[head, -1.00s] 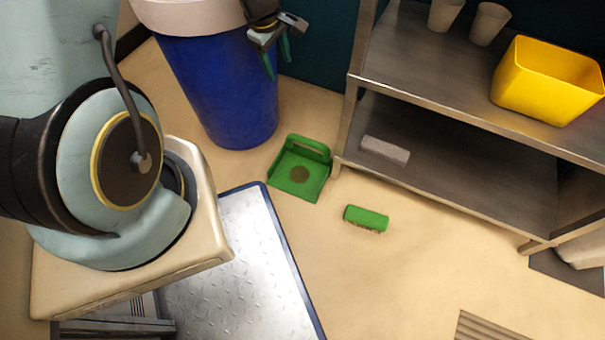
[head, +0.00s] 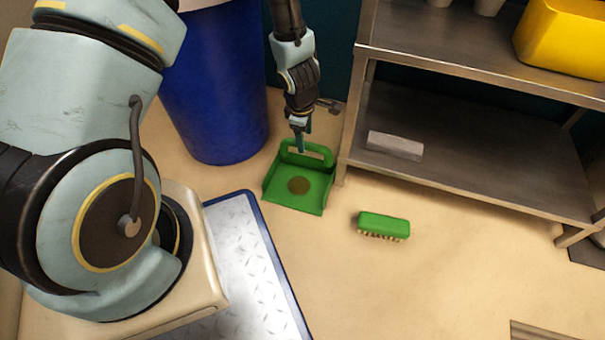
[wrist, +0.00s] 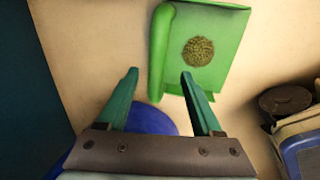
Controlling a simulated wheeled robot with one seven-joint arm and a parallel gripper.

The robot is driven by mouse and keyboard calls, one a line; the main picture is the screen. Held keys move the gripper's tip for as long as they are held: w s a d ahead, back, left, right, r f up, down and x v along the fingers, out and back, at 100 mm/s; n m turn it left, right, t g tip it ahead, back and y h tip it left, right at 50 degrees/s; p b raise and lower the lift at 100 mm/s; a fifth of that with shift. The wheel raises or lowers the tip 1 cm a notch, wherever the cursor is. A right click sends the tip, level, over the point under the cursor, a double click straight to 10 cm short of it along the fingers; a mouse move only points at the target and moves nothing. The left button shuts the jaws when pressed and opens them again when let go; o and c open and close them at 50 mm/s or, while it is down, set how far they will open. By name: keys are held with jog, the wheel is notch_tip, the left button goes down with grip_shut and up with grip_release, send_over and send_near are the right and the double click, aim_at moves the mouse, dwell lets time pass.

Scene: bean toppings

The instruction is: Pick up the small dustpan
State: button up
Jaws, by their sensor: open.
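The small green dustpan (head: 297,192) lies on the floor between the blue bin and the metal shelf, with a round brownish-green pile (head: 299,185) on its pan. Its raised handle is at the back edge. My gripper (head: 301,146) is over the handle side, pointing down.
A blue bin (head: 215,90) stands to the left of the dustpan, a metal shelf (head: 450,170) close to its right. A green brush (head: 384,225) lies on the floor at the right. A metal plate (head: 245,270) with blue edging lies in front.

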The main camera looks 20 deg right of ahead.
jog(key=f+b, duration=0.1)
jog(key=f, duration=0.1)
jog(key=w+f+b, duration=0.1)
jog(key=f, duration=0.1)
jog(key=f+b, duration=0.1)
jog(key=b, duration=0.1)
jog(key=shift+w+d+f, duration=0.2)
jog(key=shift+d+f, duration=0.2)
jog(key=shift+r, duration=0.1)
jog(key=shift+c, duration=0.4)
grip_shut()
dwell(0.5)
